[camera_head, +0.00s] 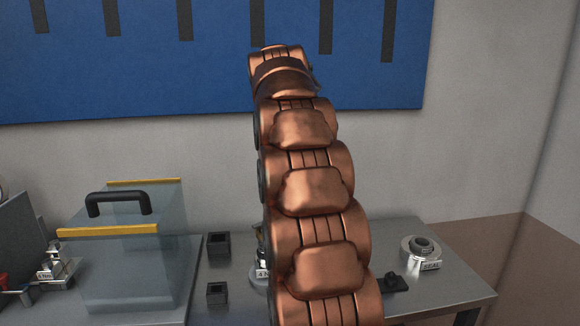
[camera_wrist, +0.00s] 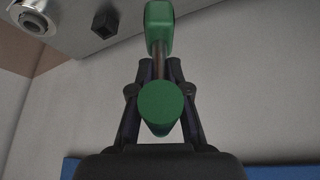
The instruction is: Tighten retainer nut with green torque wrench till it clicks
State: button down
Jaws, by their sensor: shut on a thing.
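The green torque wrench shows in the wrist view. Its round green end (camera_wrist: 167,108) faces the camera, and a green block (camera_wrist: 159,22) is at the far end of its shaft. My gripper (camera_wrist: 153,72) is shut around the wrench between these ends. In the head view the gripper and wrench are hidden behind my copper-coloured arm. I cannot tell which part is the retainer nut. A round silver fitting with a dark ring (camera_head: 422,246) sits at the right of the bench, by a label that seems to read SEAL. A round metal fitting (camera_wrist: 33,14) also shows at the wrist view's top left.
A clear box with a black handle (camera_head: 118,203) and yellow edges stands left on the grey bench (camera_head: 450,290). Two black square sockets (camera_head: 218,244) stand beside it. A small device, partly hidden by my arm, is at centre. A blue board (camera_head: 200,50) hangs behind.

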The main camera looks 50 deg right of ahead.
dwell(0.3)
jog(key=shift+r, duration=0.1)
jog(key=shift+r+p, duration=2.05)
jog(key=shift+r, duration=0.9)
